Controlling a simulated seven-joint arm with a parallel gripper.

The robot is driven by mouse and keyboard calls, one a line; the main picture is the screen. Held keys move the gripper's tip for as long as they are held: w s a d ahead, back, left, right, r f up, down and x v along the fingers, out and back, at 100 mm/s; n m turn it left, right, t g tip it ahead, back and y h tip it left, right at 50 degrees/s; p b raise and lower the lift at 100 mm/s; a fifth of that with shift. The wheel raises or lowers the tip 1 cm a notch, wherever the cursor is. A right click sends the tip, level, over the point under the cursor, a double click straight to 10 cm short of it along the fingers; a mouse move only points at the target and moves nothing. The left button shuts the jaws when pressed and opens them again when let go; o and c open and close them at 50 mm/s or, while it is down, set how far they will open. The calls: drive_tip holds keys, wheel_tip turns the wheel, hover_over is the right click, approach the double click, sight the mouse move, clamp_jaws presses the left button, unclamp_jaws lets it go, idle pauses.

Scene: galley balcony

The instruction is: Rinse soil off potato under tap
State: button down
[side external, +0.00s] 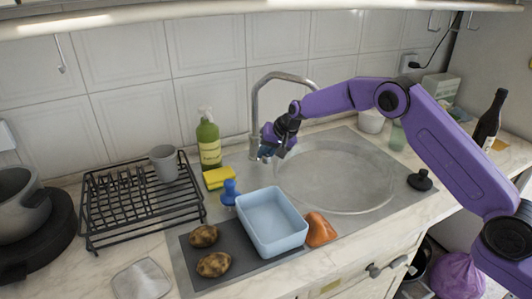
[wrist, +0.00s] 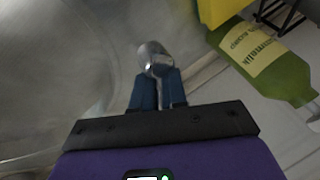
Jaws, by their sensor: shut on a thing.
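Two brown, dark-spotted potatoes, one behind (side external: 204,236) and one in front (side external: 213,264), lie on a dark grey mat (side external: 190,255) left of a light blue tub (side external: 270,222). The chrome tap (side external: 254,100) rises behind the round steel sink (side external: 335,180), which looks empty. No running water can be made out. My gripper (side external: 273,149) is at the lower part of the tap, far from the potatoes. In the wrist view, its blue fingers (wrist: 158,90) are shut on a rounded metal piece, seemingly the tap handle (wrist: 153,57). The fingers partly hide it.
A green soap bottle (side external: 208,140), yellow sponge (side external: 219,177) and blue-handled brush (side external: 230,192) stand left of the tap. A black dish rack (side external: 125,200) holds a grey cup (side external: 163,162). An orange vegetable (side external: 320,229) lies right of the tub. A black plug (side external: 420,180) is right of the sink.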

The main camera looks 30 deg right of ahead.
drive_tip(key=shift+w+r+g, duration=0.15)
drive_tip(key=shift+r+g, duration=0.35)
drive_tip(key=shift+g, duration=0.2)
drive_tip(key=c, duration=1.2)
unclamp_jaws()
drive_tip(key=shift+o, duration=0.2)
drive_tip(key=shift+r, duration=0.1)
drive_tip(key=v, duration=1.7)
drive_tip(key=shift+d, duration=0.2)
